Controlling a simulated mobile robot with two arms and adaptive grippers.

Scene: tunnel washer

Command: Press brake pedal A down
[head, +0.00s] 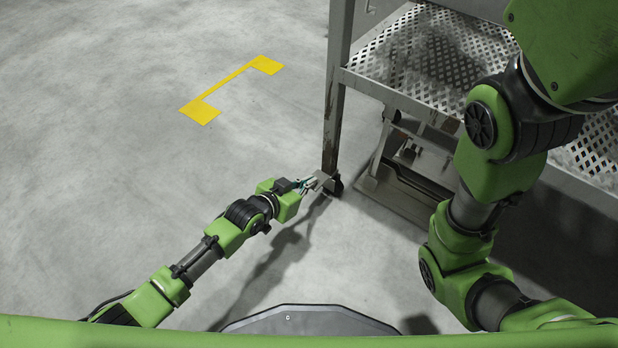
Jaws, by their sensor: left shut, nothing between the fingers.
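My left gripper (310,184) is low over the floor, at the foot of a metal cart's near left post. It is shut with nothing between its fingers. A small pale metal plate (320,180) beside the dark caster (336,184) looks like the brake pedal; no letter is readable on it. The fingertips are at or against this plate, but I cannot tell if they touch or how far it is pressed. My right arm is raised at the right; its gripper is not in view.
The cart (338,85) has a perforated metal shelf (385,65) above and a lower frame (400,205) near the floor. Yellow floor markings (235,82) lie at the upper left. The grey floor to the left is clear.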

